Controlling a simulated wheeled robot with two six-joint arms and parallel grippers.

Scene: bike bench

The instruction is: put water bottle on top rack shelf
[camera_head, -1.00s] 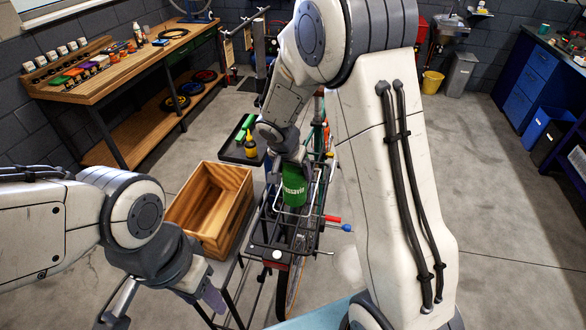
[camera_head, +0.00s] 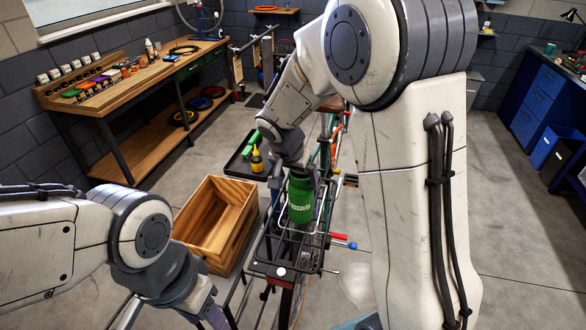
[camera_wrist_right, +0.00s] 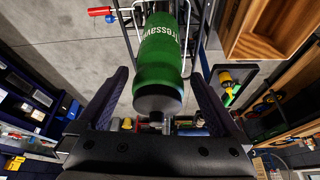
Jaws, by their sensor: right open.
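The green water bottle (camera_head: 301,203) with white lettering is upright at the black wire bike rack (camera_head: 262,268). Whether its base rests on the rack is hard to tell. My right gripper (camera_head: 296,168) is over its top. In the right wrist view the bottle (camera_wrist_right: 160,60) lies between the spread fingers of my right gripper (camera_wrist_right: 160,95), with gaps at both sides of its dark cap. My left gripper (camera_head: 168,315) is low at the left, fingers spread and empty, its tips near the picture's bottom edge.
A wooden crate (camera_head: 215,225) stands left of the rack. A dark tray (camera_head: 240,160) with a yellow bottle (camera_head: 257,160) is behind it. Red- and blue-handled tools (camera_head: 343,241) stick out right of the rack. A workbench (camera_head: 130,80) runs along the left wall.

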